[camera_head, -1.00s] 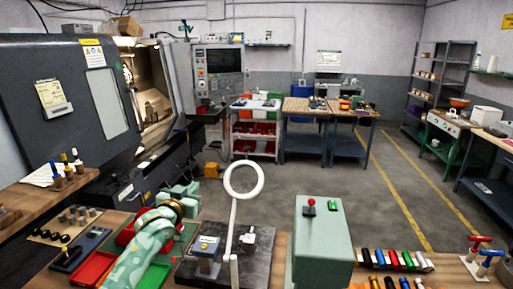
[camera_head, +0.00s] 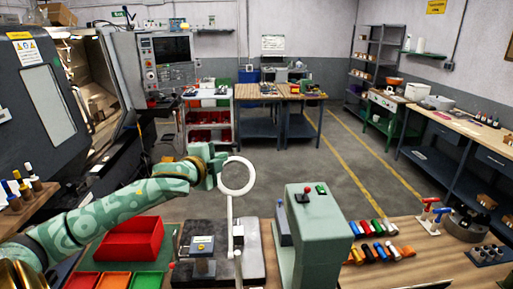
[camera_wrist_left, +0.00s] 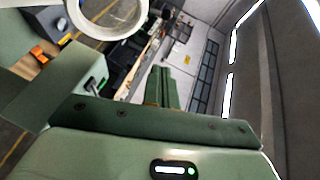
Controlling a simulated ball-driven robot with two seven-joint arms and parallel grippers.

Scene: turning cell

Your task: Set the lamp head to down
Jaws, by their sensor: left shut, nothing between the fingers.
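The lamp has a white ring head (camera_head: 237,158) on a thin white stem (camera_head: 231,212), rising from the dark plate on the bench. The ring stands upright, its opening facing the head camera. In the left wrist view, part of the white ring (camera_wrist_left: 140,22) shows at the top left, cut off by the frame edge. My left gripper (camera_head: 220,164) is shut and empty, close to the ring's upper left side. I cannot tell whether it touches the ring. In the left wrist view, its green fingers (camera_wrist_left: 165,88) are together. My right gripper is not in view.
A green machine housing (camera_head: 318,235) with a red knob stands right of the lamp. A small grey box (camera_head: 203,265) sits left of the stem. A red tray (camera_head: 130,245) lies under my left arm. Several coloured cylinders lie at right.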

